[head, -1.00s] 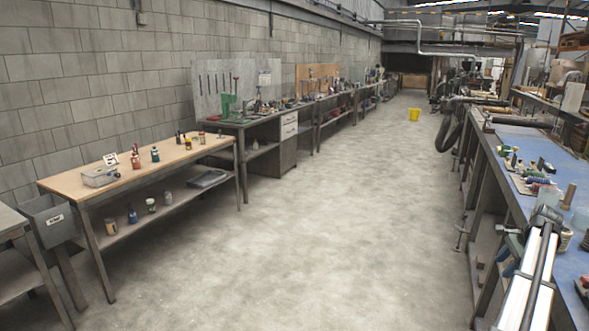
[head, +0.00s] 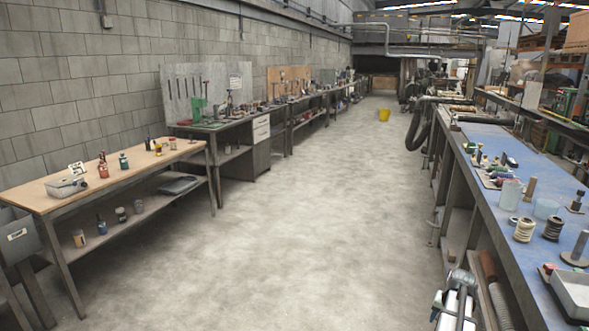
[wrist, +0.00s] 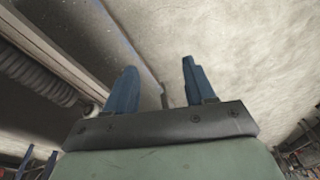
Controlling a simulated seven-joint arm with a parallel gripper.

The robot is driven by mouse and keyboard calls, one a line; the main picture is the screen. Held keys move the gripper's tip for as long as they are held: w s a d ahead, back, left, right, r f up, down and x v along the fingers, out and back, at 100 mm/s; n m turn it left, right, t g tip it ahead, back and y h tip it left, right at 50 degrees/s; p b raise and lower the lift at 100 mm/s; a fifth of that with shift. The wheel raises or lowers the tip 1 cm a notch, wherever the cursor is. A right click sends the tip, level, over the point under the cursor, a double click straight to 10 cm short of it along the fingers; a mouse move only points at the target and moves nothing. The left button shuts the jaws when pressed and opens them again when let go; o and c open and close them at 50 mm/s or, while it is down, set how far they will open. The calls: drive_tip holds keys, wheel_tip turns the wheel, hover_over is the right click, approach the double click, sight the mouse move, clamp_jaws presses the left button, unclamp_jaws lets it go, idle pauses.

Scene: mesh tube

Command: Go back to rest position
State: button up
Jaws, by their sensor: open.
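My gripper (wrist: 157,70) shows in the wrist view with two blue fingers spread apart and nothing between them. Beyond the fingers is bare concrete floor (wrist: 235,50), with shelf edges on the left. In the head view, part of my arm (head: 458,300) shows low at the bottom right, beside the blue-topped bench (head: 490,140) and below its top. The fingers cannot be made out in that view.
Spools (head: 524,230), a clear cylinder (head: 510,193) and a grey tray (head: 574,292) stand on the blue bench. A ribbed hose (head: 500,303) lies on its lower shelf. A wooden bench (head: 120,180) stands left. The aisle floor (head: 270,250) between is clear.

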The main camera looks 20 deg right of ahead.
drive_tip(key=s+a+f+n+g+y, duration=0.1)
drive_tip(key=a+f+n, duration=0.1)
drive_tip(key=a+f, duration=0.65)
drive_tip(key=s+a+f+n+g+y, duration=0.1)
drive_tip(key=a+f, duration=0.4)
drive_tip(key=a, duration=0.7)
drive_tip(key=s+a+f+n+g, duration=0.1)
drive_tip(key=a+f+n, duration=0.1)
drive_tip(key=a+f, duration=0.7)
drive_tip(key=s+a+f+n+g, duration=0.2)
drive_tip(key=s+a, duration=0.3)
drive_tip(key=a, duration=0.4)
drive_tip(key=s+a+f+n+g, duration=0.1)
drive_tip(key=s+a+f+n, duration=0.1)
drive_tip(key=s+a, duration=0.4)
drive_tip(key=s+a+f+n+g, duration=0.2)
drive_tip(key=s+a, duration=0.4)
drive_tip(key=a, duration=0.7)
wheel_tip(320, 180, down, 2)
drive_tip(key=shift+a+f+n+g+h, duration=0.2)
drive_tip(key=shift+n+g+h, duration=0.1)
drive_tip(key=shift+n+h, duration=0.15)
